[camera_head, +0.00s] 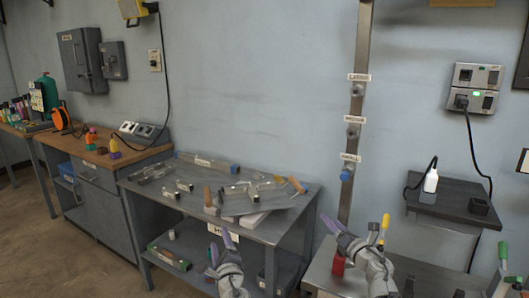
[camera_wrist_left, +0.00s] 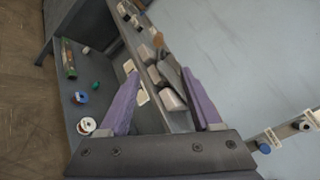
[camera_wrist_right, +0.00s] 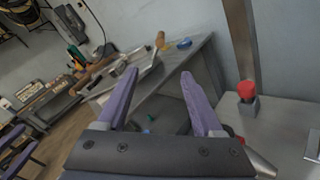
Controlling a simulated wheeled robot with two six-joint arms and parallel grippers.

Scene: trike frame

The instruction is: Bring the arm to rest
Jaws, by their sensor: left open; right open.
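My left gripper (camera_head: 221,247) is in front of the grey workbench in the head view, with its purple fingers spread and nothing between them. The left wrist view also shows its open fingers (camera_wrist_left: 163,100), with the bench's edge and lower shelf beyond. My right gripper (camera_head: 341,233) is further right in the head view, in front of the light grey table. In the right wrist view its purple fingers (camera_wrist_right: 156,98) are apart and empty, with the bench behind them. Both grippers are in the air and hold nothing.
The grey workbench (camera_head: 270,228) carries metal parts and wooden-handled tools; its lower shelf holds a green box (camera_head: 170,258). A red-topped object (camera_wrist_right: 247,90) stands on the table (camera_wrist_right: 285,125) near my right gripper. A small wall shelf (camera_head: 445,203) holds a white bottle (camera_head: 431,181).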

